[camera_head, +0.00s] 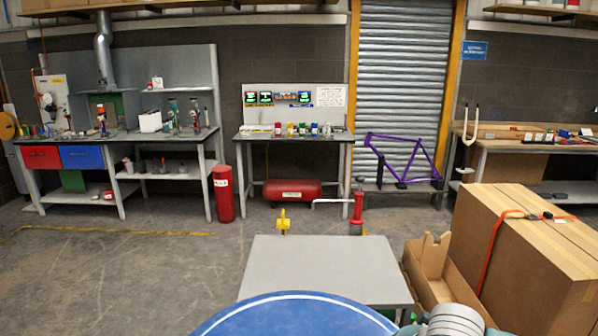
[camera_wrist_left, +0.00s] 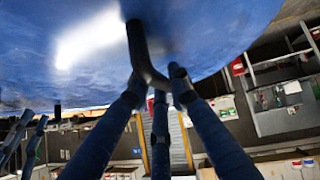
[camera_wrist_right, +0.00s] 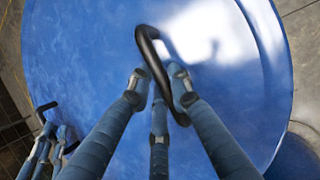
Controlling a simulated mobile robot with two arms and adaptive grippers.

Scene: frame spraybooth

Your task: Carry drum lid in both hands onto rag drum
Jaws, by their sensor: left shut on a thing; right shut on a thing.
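The drum lid is a large round blue disc with a pale rim line, at the bottom of the head view (camera_head: 295,318). It fills much of the left wrist view (camera_wrist_left: 215,30) and the right wrist view (camera_wrist_right: 95,75). My left gripper (camera_wrist_left: 157,80) is shut on one black bar handle (camera_wrist_left: 136,42) of the lid. My right gripper (camera_wrist_right: 165,86) is shut on the other black handle (camera_wrist_right: 150,42). A rounded dark blue surface (camera_wrist_right: 298,158) shows below the lid's edge in the right wrist view; I cannot tell whether it is the rag drum.
A grey-topped table (camera_head: 320,262) stands just beyond the lid. A large cardboard box (camera_head: 525,245) and an open carton (camera_head: 435,268) are at the right. Workbenches, a red cylinder (camera_head: 223,193) and a purple bike frame (camera_head: 402,160) line the back. Floor at left is clear.

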